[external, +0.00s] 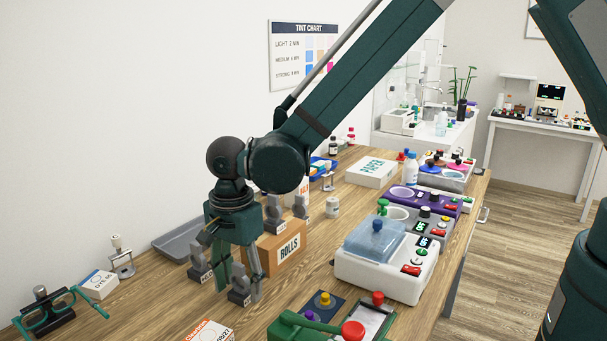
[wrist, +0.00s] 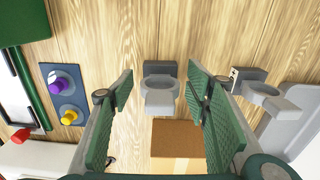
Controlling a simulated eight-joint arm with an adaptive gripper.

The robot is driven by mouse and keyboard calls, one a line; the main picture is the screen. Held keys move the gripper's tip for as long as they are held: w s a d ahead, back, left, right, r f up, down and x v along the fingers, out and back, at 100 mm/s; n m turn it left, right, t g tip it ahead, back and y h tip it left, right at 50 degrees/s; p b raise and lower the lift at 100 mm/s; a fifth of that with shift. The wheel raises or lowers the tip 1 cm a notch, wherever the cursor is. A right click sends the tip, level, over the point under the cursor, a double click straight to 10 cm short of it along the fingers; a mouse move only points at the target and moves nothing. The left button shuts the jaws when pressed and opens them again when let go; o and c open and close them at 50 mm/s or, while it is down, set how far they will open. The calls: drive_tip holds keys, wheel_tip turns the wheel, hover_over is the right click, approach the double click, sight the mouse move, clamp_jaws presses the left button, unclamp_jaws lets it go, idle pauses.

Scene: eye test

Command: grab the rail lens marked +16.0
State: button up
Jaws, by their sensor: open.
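Several grey rail lenses, round rings on block bases, stand near the brown box; their markings are too small to read, so I cannot tell which is +16.0. One grey rail lens (external: 240,284) stands upright between the fingers of my gripper (external: 239,292). In the wrist view this lens (wrist: 160,92) shows between the open green finger pads of my gripper (wrist: 160,84), with gaps on both sides. A second lens (external: 199,263) stands just left of it in the external view and shows right of the right finger in the wrist view (wrist: 262,92). Two more lenses (external: 272,213) stand behind.
The brown ROLLS box (external: 289,252) stands close behind the gripper. A grey tray (external: 182,241) lies by the wall. A dark panel with purple and yellow knobs (external: 322,304) and a white device (external: 375,280) stand to the right. Glasses (external: 50,312) are at far left.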

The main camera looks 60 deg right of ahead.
sight(238, 264)
drive_tip(key=shift+f, duration=0.4)
drive_tip(key=c, duration=1.1)
drive_tip(key=shift+o, duration=0.2)
drive_tip(key=shift+r, duration=0.15)
drive_tip(key=shift+r, duration=4.9)
